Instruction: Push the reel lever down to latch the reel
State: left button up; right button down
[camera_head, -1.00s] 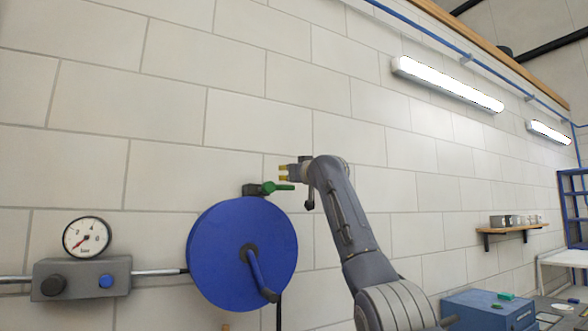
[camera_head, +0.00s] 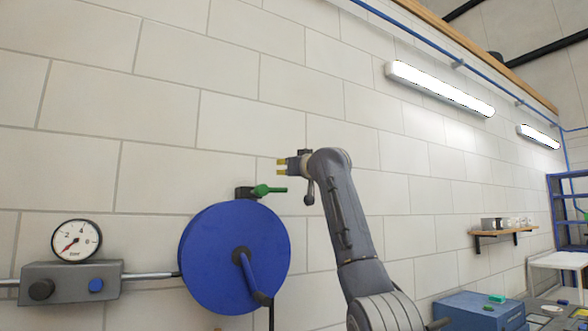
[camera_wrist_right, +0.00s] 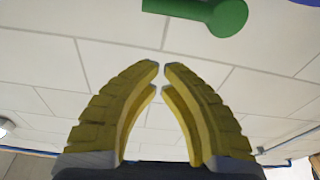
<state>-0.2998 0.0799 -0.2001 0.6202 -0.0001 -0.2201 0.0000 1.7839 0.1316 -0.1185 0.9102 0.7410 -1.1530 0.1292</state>
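The blue reel (camera_head: 212,262) hangs on the wall, with a blue crank on its face. Its green lever (camera_head: 268,190) sits on a dark block at the reel's top and points right, about level. My right gripper (camera_head: 279,167) is above the lever's outer end, apart from it, its yellow fingers pointing left. In the right wrist view, the fingers (camera_wrist_right: 162,72) have a narrow gap at the tips and nothing between them. Part of the green lever (camera_wrist_right: 215,15) shows at that view's top edge, beyond the tips. My left gripper is not in view.
A grey box with a pressure gauge (camera_head: 76,241) and knobs is left of the reel, joined by a metal pipe (camera_head: 150,276). A blue box (camera_head: 478,312) and a wooden wall shelf (camera_head: 505,232) are at right. The wall above the lever is clear.

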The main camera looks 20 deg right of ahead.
jog(key=shift+v, duration=2.95)
